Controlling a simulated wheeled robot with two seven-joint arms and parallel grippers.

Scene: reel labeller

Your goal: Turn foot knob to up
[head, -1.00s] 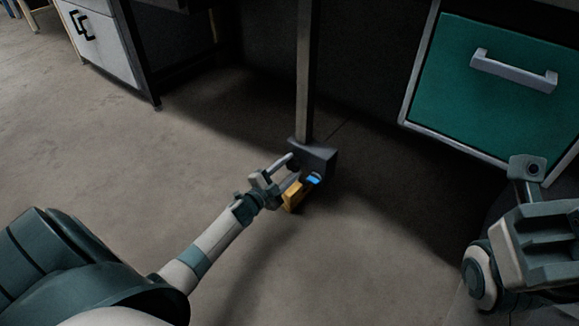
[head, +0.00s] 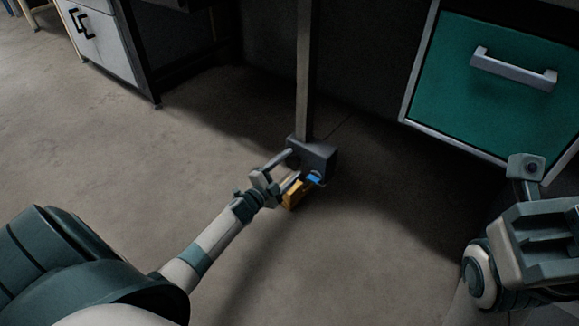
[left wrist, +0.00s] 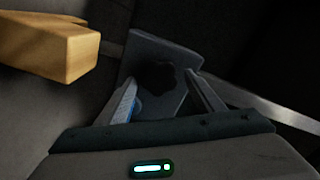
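The foot knob (left wrist: 158,75) is a dark, lobed knob on the face of a grey block (left wrist: 140,48). In the head view this block (head: 318,157) sits low on a thin upright post. My left gripper (head: 291,170) reaches the block from the left. Its two fingers (left wrist: 168,95) are apart, with the knob showing between and just beyond their tips. I cannot tell whether they touch it. A small blue part (head: 315,180) shows at the block's lower side, partly hidden by a finger in the left wrist view.
A yellow-orange piece (head: 293,194) lies just below the block, close to my left gripper. The post (head: 305,75) rises above. A cabinet with a green drawer (head: 490,85) stands at the right, a white-fronted one (head: 105,45) at the upper left. The floor between is open.

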